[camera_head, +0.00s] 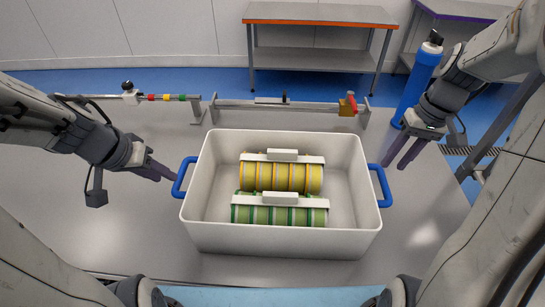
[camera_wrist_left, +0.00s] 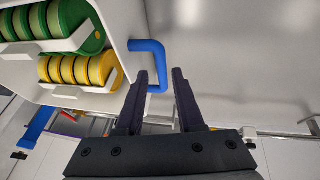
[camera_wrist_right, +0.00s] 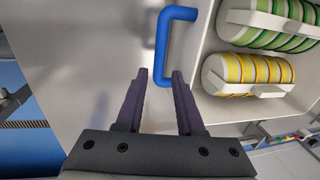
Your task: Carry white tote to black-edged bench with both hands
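The white tote (camera_head: 290,240) stands upright on a grey metal surface in the middle of the head view. It has a blue handle on its left (camera_head: 182,177) and one on its right (camera_head: 381,186). My left gripper (camera_head: 168,176) is open beside the left handle; in the left wrist view, part of that handle (camera_wrist_left: 150,47) shows between the fingers. My right gripper (camera_head: 394,162) is open by the right handle; in the right wrist view, that handle (camera_wrist_right: 163,45) reaches between its fingertips. Neither gripper is closed on a handle. I cannot make out a black-edged bench.
The tote holds a rack of yellow discs (camera_head: 282,177) and one of green discs (camera_head: 282,215). Behind it are a metal rail (camera_head: 240,103) with a red-and-brass fitting (camera_head: 348,105) and a blue cylinder (camera_head: 417,85). An orange-edged bench (camera_head: 320,13) and a purple-edged bench (camera_head: 465,10) stand beyond.

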